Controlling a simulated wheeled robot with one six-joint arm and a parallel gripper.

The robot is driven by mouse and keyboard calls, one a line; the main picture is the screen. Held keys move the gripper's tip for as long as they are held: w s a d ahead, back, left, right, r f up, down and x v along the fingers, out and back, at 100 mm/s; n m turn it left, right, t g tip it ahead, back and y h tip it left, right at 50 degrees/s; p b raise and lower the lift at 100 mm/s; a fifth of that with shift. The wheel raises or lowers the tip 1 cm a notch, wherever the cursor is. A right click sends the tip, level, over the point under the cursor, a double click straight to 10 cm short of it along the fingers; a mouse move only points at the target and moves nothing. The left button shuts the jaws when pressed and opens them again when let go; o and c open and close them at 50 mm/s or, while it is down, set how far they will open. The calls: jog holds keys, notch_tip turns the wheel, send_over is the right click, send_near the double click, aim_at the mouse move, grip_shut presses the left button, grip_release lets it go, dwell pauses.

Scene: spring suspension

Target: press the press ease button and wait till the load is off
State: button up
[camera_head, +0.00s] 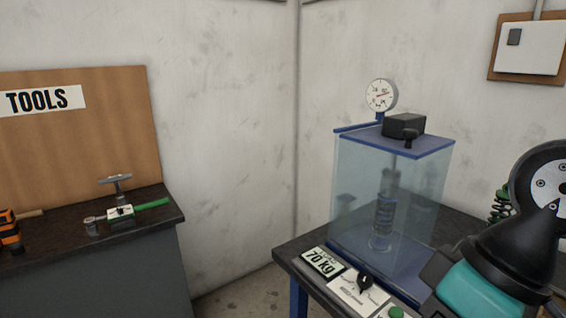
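The press (345,195) is a clear box with a blue top and base, standing on a dark table at the right. A coil spring (384,212) stands upright inside it. A round dial gauge (381,95) sits above the press. A sign (322,262) in front reads 70 kg. A white control panel (345,292) with a black knob (365,282) lies beside it. A green button (396,312) shows at the bottom edge, partly cut off; its label is not readable. My black and teal arm fills the lower right; my gripper's fingers are not visible.
The dark table (290,258) holds the press, with a green spring (501,207) behind my arm. A workbench (100,270) with tools stands left under a TOOLS board (110,130). Open floor lies between them. A wall box (528,48) hangs upper right.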

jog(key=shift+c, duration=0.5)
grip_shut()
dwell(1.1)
